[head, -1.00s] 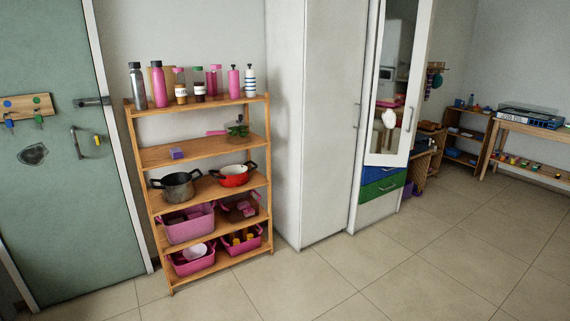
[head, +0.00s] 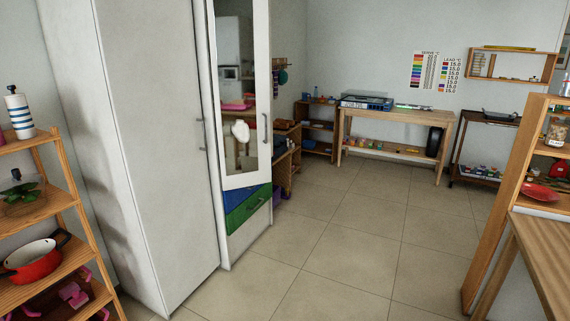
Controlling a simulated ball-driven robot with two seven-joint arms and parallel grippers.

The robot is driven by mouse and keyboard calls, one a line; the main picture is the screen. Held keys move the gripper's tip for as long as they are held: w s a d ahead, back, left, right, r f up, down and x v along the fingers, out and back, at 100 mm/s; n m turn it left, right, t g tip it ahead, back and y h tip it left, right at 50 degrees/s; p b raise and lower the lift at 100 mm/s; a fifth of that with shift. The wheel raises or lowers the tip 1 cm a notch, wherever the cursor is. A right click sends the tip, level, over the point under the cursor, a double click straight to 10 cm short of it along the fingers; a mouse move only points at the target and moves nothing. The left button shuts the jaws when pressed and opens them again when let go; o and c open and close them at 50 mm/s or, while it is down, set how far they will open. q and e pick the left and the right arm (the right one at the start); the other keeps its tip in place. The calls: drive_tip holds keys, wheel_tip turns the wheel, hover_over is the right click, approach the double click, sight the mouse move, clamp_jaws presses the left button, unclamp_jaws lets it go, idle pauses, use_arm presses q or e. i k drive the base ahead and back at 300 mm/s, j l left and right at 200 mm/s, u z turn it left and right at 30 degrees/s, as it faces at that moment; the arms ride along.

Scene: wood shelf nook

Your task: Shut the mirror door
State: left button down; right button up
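The mirror door (head: 243,112) is a tall white-framed panel with a mirror, on the right part of the white wardrobe (head: 155,150). It has a vertical handle (head: 265,128) near its right edge. It looks angled relative to the wardrobe front, but I cannot tell exactly how far it stands open. The mirror shows a white bust shape and a pink item. Neither of my grippers is in view.
A wooden shelf (head: 48,210) with a red pot (head: 33,262) stands at the left. A wooden table (head: 545,250) and shelf (head: 510,200) stand at the right. A bench (head: 395,115) is at the back. The tiled floor (head: 330,255) between is clear.

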sight(239, 45)
drive_tip(key=i+z, duration=0.2)
drive_tip(key=i, duration=1.75)
